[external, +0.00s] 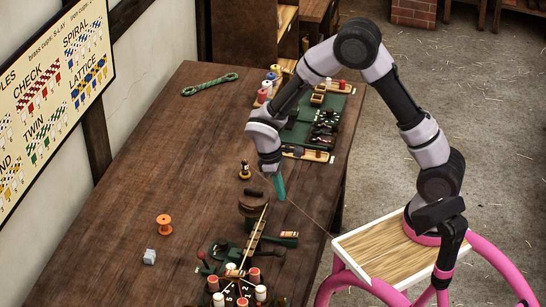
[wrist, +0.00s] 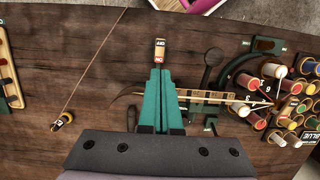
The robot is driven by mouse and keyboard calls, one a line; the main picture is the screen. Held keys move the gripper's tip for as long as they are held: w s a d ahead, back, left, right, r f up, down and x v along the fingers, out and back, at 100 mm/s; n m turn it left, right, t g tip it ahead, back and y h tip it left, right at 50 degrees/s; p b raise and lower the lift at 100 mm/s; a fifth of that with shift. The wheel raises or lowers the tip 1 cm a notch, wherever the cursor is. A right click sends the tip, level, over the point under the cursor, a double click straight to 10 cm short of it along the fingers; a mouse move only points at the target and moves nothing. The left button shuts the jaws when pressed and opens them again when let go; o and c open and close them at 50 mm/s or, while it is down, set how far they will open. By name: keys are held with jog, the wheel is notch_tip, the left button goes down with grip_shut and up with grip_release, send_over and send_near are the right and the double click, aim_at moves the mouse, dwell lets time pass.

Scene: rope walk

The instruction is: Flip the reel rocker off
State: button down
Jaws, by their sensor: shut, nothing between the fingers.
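The rocker (wrist: 159,50) is a small upright plate in the wrist view, with a white OFF label at its far end and a red ON label at its near end. Which end is pressed down I cannot tell. My gripper (wrist: 160,69) has teal fingers, shut together and empty. In the wrist view their tips lie just short of the ON end; whether they touch it I cannot tell. In the external view my gripper (external: 279,197) points down over the right part of the bench, and I cannot make out the rocker there.
A thin cord runs from a small dark bobbin (external: 245,170) past my gripper. A braiding stand with several bobbins (wrist: 262,98) lies to the right in the wrist view. An orange spool (external: 164,224) and grey cube (external: 149,257) sit on the bench (external: 150,150), whose left part is mostly clear.

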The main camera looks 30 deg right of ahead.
aim_at(288, 234)
jog(key=x, duration=1.4)
jog(key=shift+r, duration=0.1)
jog(key=shift+s+d, duration=0.1)
jog(key=shift+s+d+f, duration=0.1)
jog(key=shift+f, duration=0.15)
jog(key=shift+w+a, duration=0.7)
jog(key=v, duration=1.4)
